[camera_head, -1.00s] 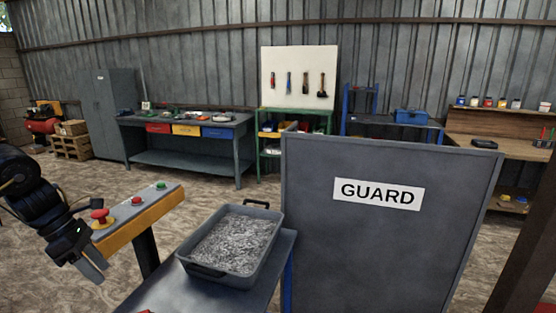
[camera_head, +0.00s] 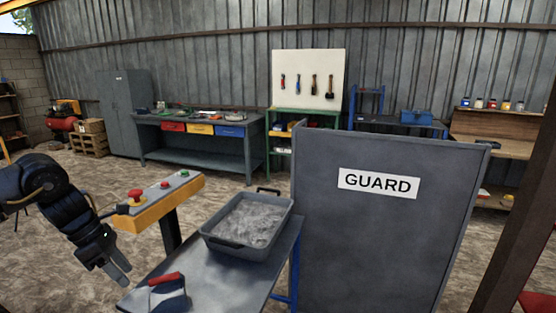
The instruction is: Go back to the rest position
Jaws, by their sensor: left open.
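My left gripper (camera_head: 118,274) comes in from the left and points down, open and empty. It hangs beside the left edge of the small metal table (camera_head: 199,272), apart from the things on it. The control box (camera_head: 158,203) on a post stands just behind it, with a red mushroom button (camera_head: 135,196) and a green button (camera_head: 184,173) on top. My right gripper is not in view.
A grey tray (camera_head: 223,243) of crushed grey material sits on the table. A red-handled tool (camera_head: 168,284) lies at its near end. The large grey GUARD panel (camera_head: 375,240) blocks the right side. Open floor (camera_head: 50,240) lies to the left.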

